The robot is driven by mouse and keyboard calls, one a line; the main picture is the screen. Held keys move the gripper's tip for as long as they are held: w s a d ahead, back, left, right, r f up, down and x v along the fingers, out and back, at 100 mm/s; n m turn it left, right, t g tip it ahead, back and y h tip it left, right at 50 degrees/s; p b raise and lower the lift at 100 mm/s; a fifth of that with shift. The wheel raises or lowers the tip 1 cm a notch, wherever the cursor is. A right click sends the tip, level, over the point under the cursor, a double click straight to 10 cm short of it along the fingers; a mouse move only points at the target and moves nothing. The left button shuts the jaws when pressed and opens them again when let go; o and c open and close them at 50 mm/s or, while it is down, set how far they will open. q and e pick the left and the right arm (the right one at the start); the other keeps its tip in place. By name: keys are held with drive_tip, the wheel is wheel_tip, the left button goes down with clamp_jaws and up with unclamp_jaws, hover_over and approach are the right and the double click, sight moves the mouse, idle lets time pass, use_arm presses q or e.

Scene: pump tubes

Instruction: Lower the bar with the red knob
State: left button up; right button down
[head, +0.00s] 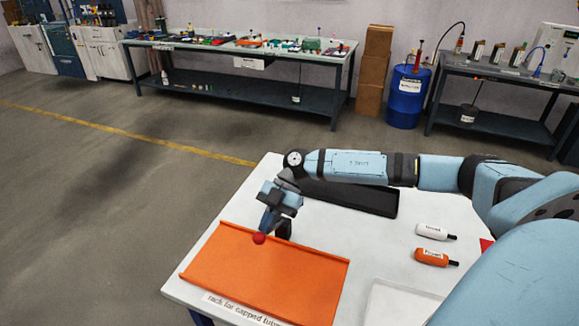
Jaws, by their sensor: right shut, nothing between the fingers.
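A red knob (259,238) shows at the back edge of the orange rack (275,275), which is labelled for capped tubes and lies on the white table. The bar that carries the knob is mostly hidden, so I cannot tell its height. My right gripper (268,226) points down right at the knob, its fingers shut and empty. Whether the fingertips touch the knob is too small to tell. A dark upright block (283,229) stands just right of the gripper at the rack's back edge. My left gripper is not in view.
A black tray (350,198) lies behind, under my right arm. A white bottle (430,232) and an orange bottle (431,257) lie to the right, with a white tray (400,303) in front. The table's left edge is near the rack.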

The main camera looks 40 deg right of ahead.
use_arm(q)
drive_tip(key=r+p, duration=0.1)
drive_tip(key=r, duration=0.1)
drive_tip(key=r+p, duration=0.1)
drive_tip(key=p, duration=0.1)
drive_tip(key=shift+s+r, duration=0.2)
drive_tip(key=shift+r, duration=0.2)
use_arm(e)
drive_tip(key=s+a+f, duration=0.1)
drive_tip(key=f, duration=0.1)
drive_tip(key=a+f+h, duration=0.1)
drive_tip(key=f, duration=0.2)
drive_tip(key=s+a+f+h, duration=0.1)
drive_tip(key=a+f, duration=0.1)
drive_tip(key=f, duration=0.1)
drive_tip(key=shift+s+f+t, duration=0.15)
drive_tip(key=shift+s+t, duration=0.15)
drive_tip(key=shift+t, duration=0.1)
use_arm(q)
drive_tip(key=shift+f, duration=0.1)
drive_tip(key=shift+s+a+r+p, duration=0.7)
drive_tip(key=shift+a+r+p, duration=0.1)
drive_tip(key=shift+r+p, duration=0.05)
use_arm(e)
drive_tip(key=d+r, duration=0.3)
drive_tip(key=r, duration=0.4)
drive_tip(key=d+r, duration=0.3)
drive_tip(key=r, duration=0.4)
drive_tip(key=shift+w, duration=0.3)
